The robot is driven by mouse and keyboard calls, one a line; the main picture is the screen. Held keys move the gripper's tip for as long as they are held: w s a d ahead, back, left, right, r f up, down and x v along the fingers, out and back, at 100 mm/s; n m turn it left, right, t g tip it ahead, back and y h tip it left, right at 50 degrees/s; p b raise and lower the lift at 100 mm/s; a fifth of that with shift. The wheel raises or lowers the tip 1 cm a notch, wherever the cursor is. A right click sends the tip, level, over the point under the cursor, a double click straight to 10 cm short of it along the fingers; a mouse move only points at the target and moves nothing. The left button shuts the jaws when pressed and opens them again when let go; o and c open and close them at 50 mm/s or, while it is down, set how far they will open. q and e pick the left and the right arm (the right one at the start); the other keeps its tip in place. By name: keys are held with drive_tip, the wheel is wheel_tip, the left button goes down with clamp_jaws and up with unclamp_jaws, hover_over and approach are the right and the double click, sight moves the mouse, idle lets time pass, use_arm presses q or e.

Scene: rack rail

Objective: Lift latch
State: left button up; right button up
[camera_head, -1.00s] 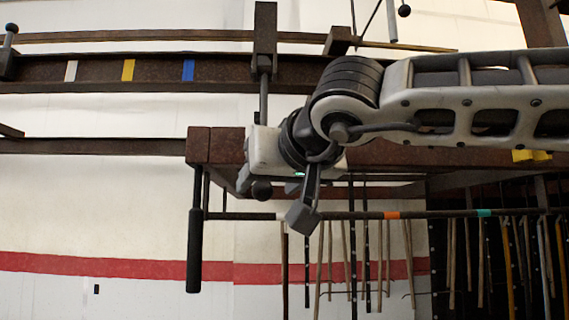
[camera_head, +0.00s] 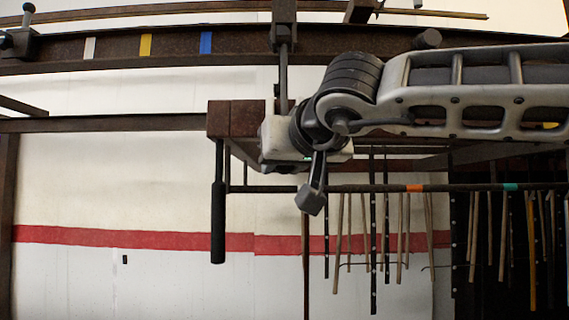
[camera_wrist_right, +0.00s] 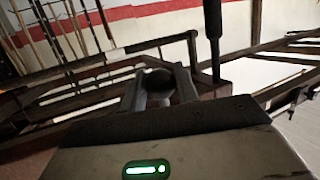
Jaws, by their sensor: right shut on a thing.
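My right gripper (camera_head: 312,196) hangs at the end of my arm, in front of the near end of a rusty brown beam (camera_head: 232,120). In the right wrist view its two dark fingers (camera_wrist_right: 160,90) stand on either side of a dark rounded knob (camera_wrist_right: 157,82), and it is shut on this knob. In the head view the gripper body and finger largely hide the knob. I cannot tell clearly which part is the latch. A dark vertical rod (camera_head: 284,75) hangs from a block on the upper rail, just behind my wrist. My left gripper is not in view.
A black handle (camera_head: 218,222) hangs left of my gripper and also shows in the right wrist view (camera_wrist_right: 213,35). The upper rail (camera_head: 110,52) carries white, yellow and blue marks. A thin bar (camera_head: 380,188) with coloured bands runs rightward, with several sticks hanging behind it.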

drive_tip(key=shift+s+b, duration=0.3)
drive_tip(key=shift+s, duration=0.15)
drive_tip(key=s+r+p, duration=0.2)
drive_tip(key=s+r, duration=0.3)
drive_tip(key=s, duration=0.3)
drive_tip(key=s+r+p, duration=0.3)
drive_tip(key=s+r, duration=0.3)
drive_tip(key=s, duration=0.2)
drive_tip(key=shift+s, duration=0.35)
idle(1.0)
drive_tip(key=shift+r, duration=0.1)
drive_tip(key=o, duration=0.9)
drive_tip(key=shift+s, duration=0.1)
